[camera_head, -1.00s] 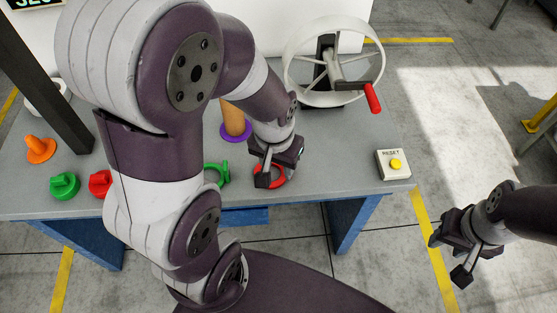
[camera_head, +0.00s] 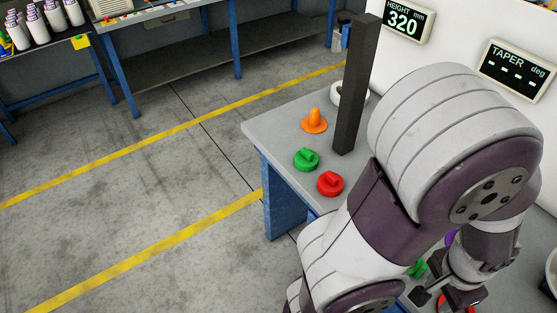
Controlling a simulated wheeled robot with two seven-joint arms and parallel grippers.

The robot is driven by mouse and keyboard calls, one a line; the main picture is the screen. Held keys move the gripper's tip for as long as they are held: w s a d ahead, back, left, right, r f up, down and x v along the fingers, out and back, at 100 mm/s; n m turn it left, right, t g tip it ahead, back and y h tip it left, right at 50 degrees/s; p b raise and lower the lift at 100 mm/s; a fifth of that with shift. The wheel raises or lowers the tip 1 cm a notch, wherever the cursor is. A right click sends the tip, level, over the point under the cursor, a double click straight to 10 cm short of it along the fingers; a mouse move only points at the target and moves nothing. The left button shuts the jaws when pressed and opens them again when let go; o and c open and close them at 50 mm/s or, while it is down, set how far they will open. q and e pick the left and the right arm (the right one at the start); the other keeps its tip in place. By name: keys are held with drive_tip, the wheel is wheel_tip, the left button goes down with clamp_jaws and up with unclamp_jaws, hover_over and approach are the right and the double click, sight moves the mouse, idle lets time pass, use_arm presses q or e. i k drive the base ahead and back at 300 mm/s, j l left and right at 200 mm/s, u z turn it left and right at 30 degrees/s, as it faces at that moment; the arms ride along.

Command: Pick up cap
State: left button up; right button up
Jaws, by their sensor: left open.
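An orange cap (camera_head: 314,121), a green cap (camera_head: 306,159) and a red cap (camera_head: 330,183) lie in a row on the left end of the grey table (camera_head: 275,122). My left gripper (camera_head: 443,299) is at the bottom right, over the table's front part, well apart from these caps. It is open. A red ring-like piece (camera_head: 456,308) shows partly under it at the picture's edge. A green piece (camera_head: 416,269) shows partly just behind it. My left arm hides much of the table. My right gripper is out of view.
A dark upright post (camera_head: 356,88) stands close behind the caps, with a white round piece (camera_head: 365,92) partly behind it. Height (camera_head: 403,20) and taper (camera_head: 517,67) displays are on the white panel. Open floor lies left of the table; a bench (camera_head: 160,14) stands at the back.

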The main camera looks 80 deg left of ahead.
sight(305, 160)
drive_tip(key=u, duration=2.45)
drive_tip(key=z, duration=1.45)
drive_tip(key=u, duration=1.45)
drive_tip(key=i+j+z, duration=0.15)
drive_tip(key=z, duration=1.4)
drive_tip(key=j+z, duration=0.4)
drive_tip(key=j, duration=0.15)
drive_tip(key=j+z, duration=0.4)
drive_tip(key=j, duration=0.2)
drive_tip(key=k+j+z, duration=0.15)
drive_tip(key=j+z, duration=0.25)
drive_tip(key=j, duration=0.15)
